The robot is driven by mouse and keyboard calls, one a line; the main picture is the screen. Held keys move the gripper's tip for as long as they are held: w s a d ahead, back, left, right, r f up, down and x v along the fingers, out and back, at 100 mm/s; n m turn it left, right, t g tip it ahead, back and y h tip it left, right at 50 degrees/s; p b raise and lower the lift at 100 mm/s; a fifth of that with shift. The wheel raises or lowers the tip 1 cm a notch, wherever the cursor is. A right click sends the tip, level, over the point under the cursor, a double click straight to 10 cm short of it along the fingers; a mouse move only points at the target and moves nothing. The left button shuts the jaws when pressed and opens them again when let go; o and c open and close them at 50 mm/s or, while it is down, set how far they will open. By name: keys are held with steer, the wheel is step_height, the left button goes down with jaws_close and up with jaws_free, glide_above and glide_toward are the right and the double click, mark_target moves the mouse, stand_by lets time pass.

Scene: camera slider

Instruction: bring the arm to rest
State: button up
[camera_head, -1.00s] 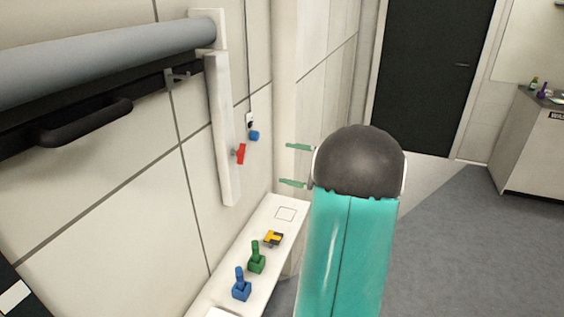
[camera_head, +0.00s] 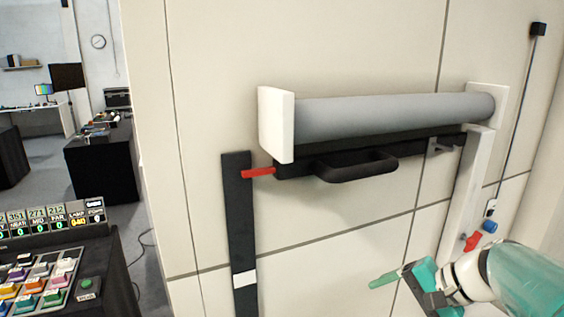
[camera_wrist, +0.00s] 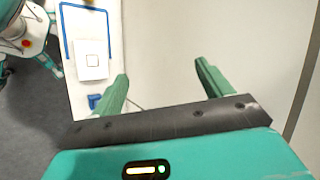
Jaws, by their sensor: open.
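My gripper (camera_head: 408,299) is at the lower right of the head view, in front of the pale wall panels and below the grey roller. Its green fingers are spread apart, with nothing seen between them. The wrist view also shows both fingers of my gripper (camera_wrist: 161,72), apart and empty, over a plain pale surface. My teal arm reaches in from the right edge of the head view.
A grey roller (camera_head: 390,115) and black rail handle (camera_head: 355,166) are on the wall. A button console (camera_head: 40,285) stands lower left.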

steer(key=s+a+n+h, duration=0.7)
steer(key=s+a+n, duration=0.2)
steer(key=s, duration=0.1)
steer(key=shift+f+n+t, duration=0.3)
stand_by(1.5)
